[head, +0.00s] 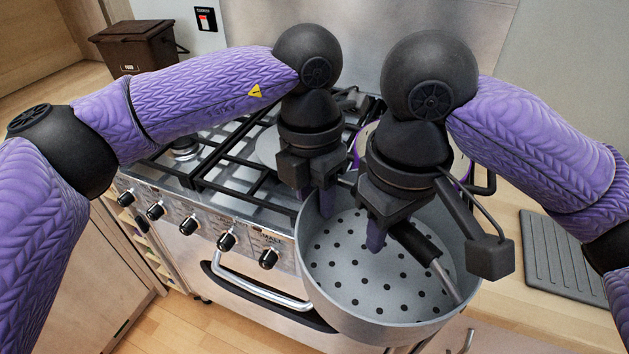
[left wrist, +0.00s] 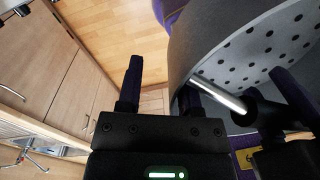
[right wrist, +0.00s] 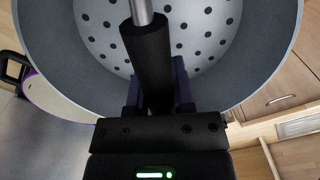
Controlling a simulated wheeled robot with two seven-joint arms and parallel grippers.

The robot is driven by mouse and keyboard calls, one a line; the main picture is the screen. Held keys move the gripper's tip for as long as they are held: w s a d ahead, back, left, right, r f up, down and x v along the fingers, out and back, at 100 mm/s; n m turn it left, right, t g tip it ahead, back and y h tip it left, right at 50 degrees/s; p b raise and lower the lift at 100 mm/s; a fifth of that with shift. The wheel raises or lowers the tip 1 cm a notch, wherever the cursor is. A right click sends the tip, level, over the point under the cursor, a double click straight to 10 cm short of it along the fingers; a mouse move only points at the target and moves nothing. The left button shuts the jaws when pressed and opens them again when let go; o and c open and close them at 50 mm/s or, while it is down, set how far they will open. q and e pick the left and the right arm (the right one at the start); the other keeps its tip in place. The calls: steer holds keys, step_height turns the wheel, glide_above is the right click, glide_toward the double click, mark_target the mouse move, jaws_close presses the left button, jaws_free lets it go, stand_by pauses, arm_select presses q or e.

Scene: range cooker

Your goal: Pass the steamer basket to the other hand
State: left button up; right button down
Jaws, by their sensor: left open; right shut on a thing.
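The steamer basket (head: 345,310) is a round grey pan with a perforated bottom, held in the air in front of the cooker's right side. Its handle, a metal rod with a black grip (right wrist: 147,60), slants across the inside. My right gripper (head: 376,240) is shut on the black grip. My left gripper (head: 316,205) is open at the basket's left back rim. In the left wrist view its fingers (left wrist: 158,90) are spread beside the basket wall (left wrist: 205,50), with the metal rod (left wrist: 218,95) close to the right finger. I cannot tell whether the rim lies between them.
The cooker hob (head: 215,160) with black grates is behind and left. A purple-edged round pot (head: 460,160) stands on it, mostly hidden by my right arm. A grey ribbed mat (head: 565,255) lies on the right worktop. A brown bin (head: 137,48) stands at the back left.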

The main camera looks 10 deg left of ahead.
arm_select(q)
jaws_close()
steer(key=shift+a, duration=0.2)
arm_select(e)
steer(key=shift+d, duration=0.1)
stand_by(0.9)
